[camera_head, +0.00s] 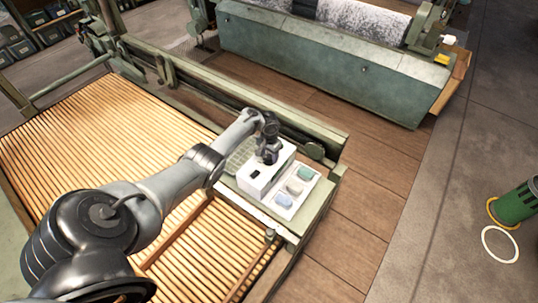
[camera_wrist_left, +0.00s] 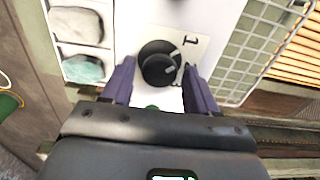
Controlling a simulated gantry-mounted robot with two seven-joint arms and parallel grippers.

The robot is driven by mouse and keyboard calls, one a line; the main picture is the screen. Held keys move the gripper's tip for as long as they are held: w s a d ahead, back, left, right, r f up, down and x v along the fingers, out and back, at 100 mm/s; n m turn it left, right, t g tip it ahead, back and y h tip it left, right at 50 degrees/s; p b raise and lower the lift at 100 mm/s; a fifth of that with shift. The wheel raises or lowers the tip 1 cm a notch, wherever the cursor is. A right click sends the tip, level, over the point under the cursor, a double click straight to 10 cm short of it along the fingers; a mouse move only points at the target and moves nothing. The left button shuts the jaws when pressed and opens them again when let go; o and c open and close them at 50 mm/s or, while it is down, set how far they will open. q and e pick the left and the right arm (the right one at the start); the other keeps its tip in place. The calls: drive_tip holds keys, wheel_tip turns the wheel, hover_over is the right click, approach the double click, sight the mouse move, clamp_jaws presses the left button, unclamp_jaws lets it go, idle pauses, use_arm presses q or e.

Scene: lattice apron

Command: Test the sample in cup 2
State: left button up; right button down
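A white box-like device (camera_head: 254,187) stands on the green corner of the frame, with a dark square opening in its top. My left gripper (camera_head: 268,158) is over its far end. In the left wrist view a black round knob (camera_wrist_left: 158,63) with pale marks lies between the fingertips of my left gripper (camera_wrist_left: 157,78). The fingers are apart, and I cannot tell if they touch the knob. A card marked "1" (camera_wrist_left: 190,42) is beside it. A white tray (camera_head: 297,200) next to the device holds blue (camera_head: 284,200), white (camera_head: 294,187) and green (camera_head: 305,173) samples. No cup number is readable.
A slatted wooden lattice (camera_head: 65,140) fills the left. A large green machine (camera_head: 320,60) stands behind, and a green cylinder (camera_head: 515,205) stands at the right. The wooden floor right of the tray is clear.

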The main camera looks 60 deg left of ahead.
use_arm(q)
drive_tip(key=c, duration=0.8)
drive_tip(key=shift+c, duration=0.2)
drive_tip(key=shift+m, duration=0.4)
drive_tip(key=m, duration=0.2)
drive_tip(key=shift+m+p, duration=0.4)
drive_tip(key=m, duration=0.3)
drive_tip(key=shift+m, duration=1.1)
